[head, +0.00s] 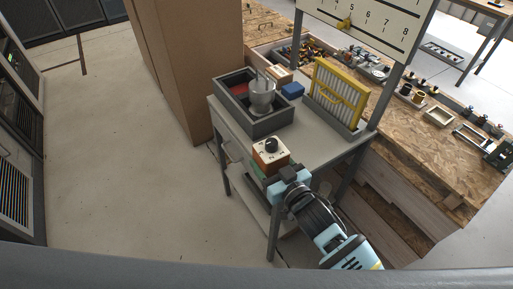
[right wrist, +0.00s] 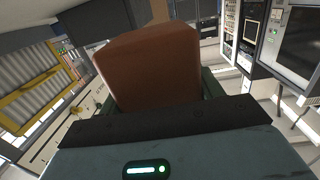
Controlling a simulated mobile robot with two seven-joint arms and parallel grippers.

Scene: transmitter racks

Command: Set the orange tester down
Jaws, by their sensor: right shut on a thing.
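The orange tester (head: 268,161) is a small box with a pale top face and a black knob. It shows at the front edge of the grey table (head: 322,148) in the head view. My right gripper (head: 262,172) comes in from the lower right and is shut on it. In the right wrist view the tester (right wrist: 150,68) is a large brown-orange block between the green fingers. I cannot tell whether its underside touches the tabletop. My left gripper is not in view.
A dark divided tray (head: 262,128) with a grey cup-like part (head: 262,95) stands at the table's back left. A yellow-framed filter panel (head: 338,93) stands upright at the right. A tall cardboard box (head: 185,60) is behind; a cluttered wooden bench (head: 425,150) is at the right.

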